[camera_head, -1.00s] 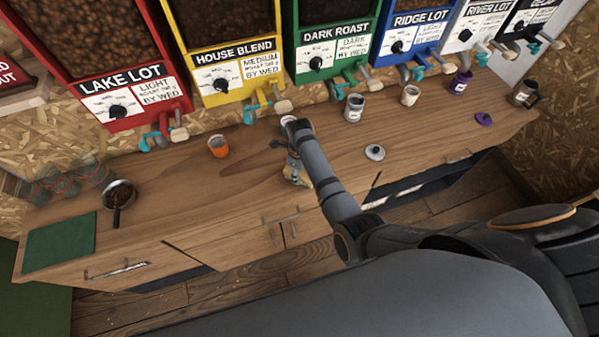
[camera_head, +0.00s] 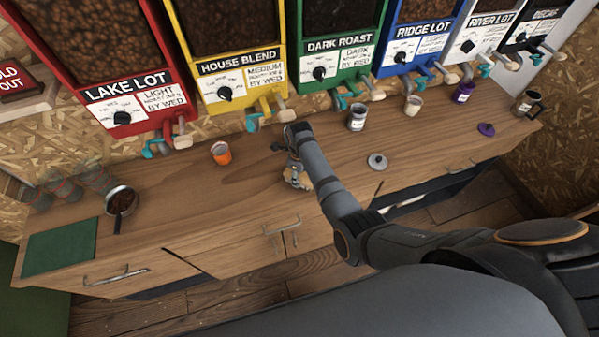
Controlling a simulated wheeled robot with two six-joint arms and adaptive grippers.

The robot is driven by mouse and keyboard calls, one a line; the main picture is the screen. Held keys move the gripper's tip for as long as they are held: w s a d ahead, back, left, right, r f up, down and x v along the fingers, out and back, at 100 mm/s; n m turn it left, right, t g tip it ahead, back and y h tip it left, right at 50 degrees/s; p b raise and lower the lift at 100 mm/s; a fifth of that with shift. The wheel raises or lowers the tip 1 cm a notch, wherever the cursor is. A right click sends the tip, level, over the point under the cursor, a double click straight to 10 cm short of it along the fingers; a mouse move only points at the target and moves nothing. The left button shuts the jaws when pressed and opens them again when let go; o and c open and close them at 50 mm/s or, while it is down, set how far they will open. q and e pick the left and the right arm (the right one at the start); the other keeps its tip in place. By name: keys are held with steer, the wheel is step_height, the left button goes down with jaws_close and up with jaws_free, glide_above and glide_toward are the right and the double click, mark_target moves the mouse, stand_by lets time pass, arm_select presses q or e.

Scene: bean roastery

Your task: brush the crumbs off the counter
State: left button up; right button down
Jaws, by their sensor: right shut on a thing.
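The wooden counter (camera_head: 240,195) runs across the view below the bean dispensers. My right gripper (camera_head: 294,168) is over the middle of the counter, pointing down and shut on a small tan object (camera_head: 298,181), which looks like a brush. The object is low at the counter top, near the front edge; I cannot tell whether it touches. My forearm and the gripper partly hide it. No crumbs can be made out clearly on the counter at this size. My left gripper is not in view.
An orange cup (camera_head: 221,153) stands left of my gripper. A grey cup (camera_head: 357,118), a white cup (camera_head: 413,105), a grey lid (camera_head: 377,161) and a purple lid (camera_head: 486,129) are to the right. A pan of beans (camera_head: 121,200) and a green mat (camera_head: 62,248) are at the left.

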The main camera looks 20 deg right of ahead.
mark_target(302, 180)
steer(key=shift+s+p, duration=0.35)
steer(key=shift+s, duration=0.2)
steer(key=shift+s+f, duration=0.2)
steer(key=shift+s, duration=0.55)
steer(key=shift+w+r, duration=0.1)
steer(key=shift+r, duration=2.9)
steer(key=shift+r, duration=1.5)
steer(key=shift+d, duration=0.1)
